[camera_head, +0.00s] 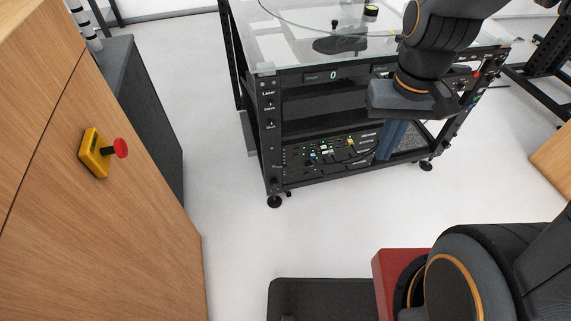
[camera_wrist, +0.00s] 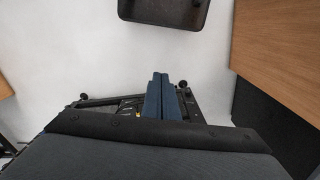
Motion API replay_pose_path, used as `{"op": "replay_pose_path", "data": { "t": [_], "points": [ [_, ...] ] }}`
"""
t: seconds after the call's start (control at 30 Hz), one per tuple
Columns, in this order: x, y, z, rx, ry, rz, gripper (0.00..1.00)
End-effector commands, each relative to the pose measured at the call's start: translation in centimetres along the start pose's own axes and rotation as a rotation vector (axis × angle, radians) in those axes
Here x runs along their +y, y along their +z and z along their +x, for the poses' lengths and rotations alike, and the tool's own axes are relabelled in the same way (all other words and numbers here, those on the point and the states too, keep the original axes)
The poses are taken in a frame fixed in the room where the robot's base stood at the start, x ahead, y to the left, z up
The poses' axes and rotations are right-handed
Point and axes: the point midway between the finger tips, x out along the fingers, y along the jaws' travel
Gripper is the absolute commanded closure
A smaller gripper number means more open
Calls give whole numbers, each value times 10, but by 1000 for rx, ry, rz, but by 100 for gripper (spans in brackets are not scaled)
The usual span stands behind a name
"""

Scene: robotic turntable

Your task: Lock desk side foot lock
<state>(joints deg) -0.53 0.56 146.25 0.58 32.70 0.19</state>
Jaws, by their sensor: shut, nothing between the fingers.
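The black turntable cart (camera_head: 345,177) stands on small caster feet. The desk-side caster (camera_head: 274,202) is at its front left corner, beside the wooden desk; its lock detail is too small to read. In the wrist view this caster (camera_wrist: 183,84) shows just right of the fingertips. The other front caster (camera_head: 426,165) is at the right corner, and in the wrist view (camera_wrist: 84,96) it lies to the left. My gripper (camera_head: 384,154) points down in front of the cart's right half, well right of the desk-side caster. Its blue fingers (camera_wrist: 159,79) are closed together and empty.
The wooden desk (camera_head: 140,230), with a yellow box and red button (camera_head: 105,152), borders the left. The cart's glass top (camera_head: 300,50) overhangs near my arm. White floor (camera_head: 235,235) is clear between desk and cart. A dark rack (camera_head: 550,65) stands at right.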

Motion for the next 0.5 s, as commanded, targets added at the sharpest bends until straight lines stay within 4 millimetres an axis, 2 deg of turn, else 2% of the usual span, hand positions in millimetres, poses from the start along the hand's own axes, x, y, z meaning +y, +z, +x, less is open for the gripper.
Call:
{"op": "replay_pose_path", "data": {
  "t": [0.17,0.3,0.37,0.5],
  "points": [
    [-22,-48,45,48,-8,-43,100],
    [-52,-108,105,124,-19,-96,100],
    [-66,-133,133,159,-25,-119,100],
    [-103,-184,200,242,-36,-172,100]
  ]
}}
